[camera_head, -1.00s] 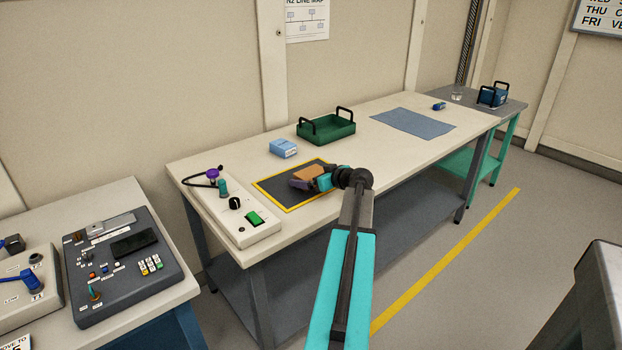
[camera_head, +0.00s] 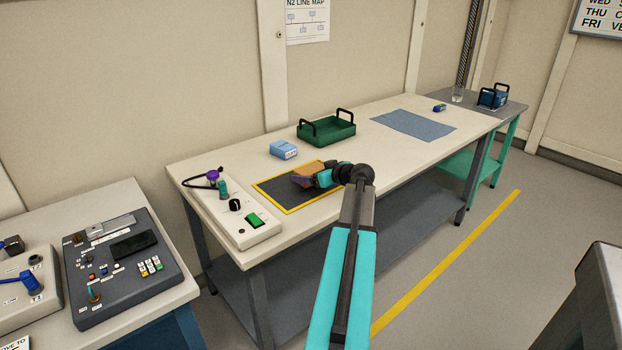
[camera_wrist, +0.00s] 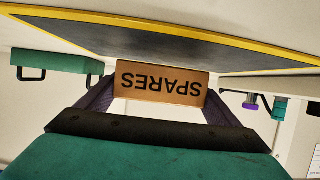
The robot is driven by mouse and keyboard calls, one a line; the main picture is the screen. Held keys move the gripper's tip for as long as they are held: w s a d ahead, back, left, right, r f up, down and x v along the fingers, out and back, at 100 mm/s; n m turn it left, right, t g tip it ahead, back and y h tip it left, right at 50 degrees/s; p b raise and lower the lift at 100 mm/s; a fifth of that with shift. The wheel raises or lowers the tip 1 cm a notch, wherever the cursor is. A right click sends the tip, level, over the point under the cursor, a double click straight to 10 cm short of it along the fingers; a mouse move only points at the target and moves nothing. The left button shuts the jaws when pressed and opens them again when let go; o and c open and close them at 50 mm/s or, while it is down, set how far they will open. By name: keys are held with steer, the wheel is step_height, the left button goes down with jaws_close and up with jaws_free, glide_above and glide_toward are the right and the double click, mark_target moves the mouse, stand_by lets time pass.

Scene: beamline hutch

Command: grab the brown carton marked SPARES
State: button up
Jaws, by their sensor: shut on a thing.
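The brown carton (camera_head: 309,166) is over the right part of the dark mat with a yellow border (camera_head: 268,190) on the long bench. My gripper (camera_head: 311,178) is shut on it, with a purple finger on either side. In the wrist view the carton (camera_wrist: 162,82) sits between the fingers, its black SPARES label facing the camera upside down. The fingers partly cover the carton in the head view. I cannot tell for certain whether its underside is clear of the mat.
A light blue box (camera_head: 284,149) and a green tray with black handles (camera_head: 327,130) stand behind the mat. A panel with a green switch (camera_head: 254,219) lies to its left. A blue cloth (camera_head: 413,125) lies to the right, with clear bench top between.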

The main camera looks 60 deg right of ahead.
steer(key=shift+r, duration=0.55)
steer(key=shift+s+r, duration=0.15)
steer(key=shift+r, duration=0.1)
steer(key=s+a, duration=0.2)
steer(key=s, duration=0.3)
steer(key=s+a+r+b, duration=0.1)
steer(key=s+a, duration=0.1)
steer(key=s, duration=0.2)
steer(key=s+a, duration=0.2)
steer(key=s, duration=0.3)
steer(key=shift+s+r+b, duration=0.25)
steer(key=shift+s+b, duration=0.05)
steer(key=shift+b, duration=0.1)
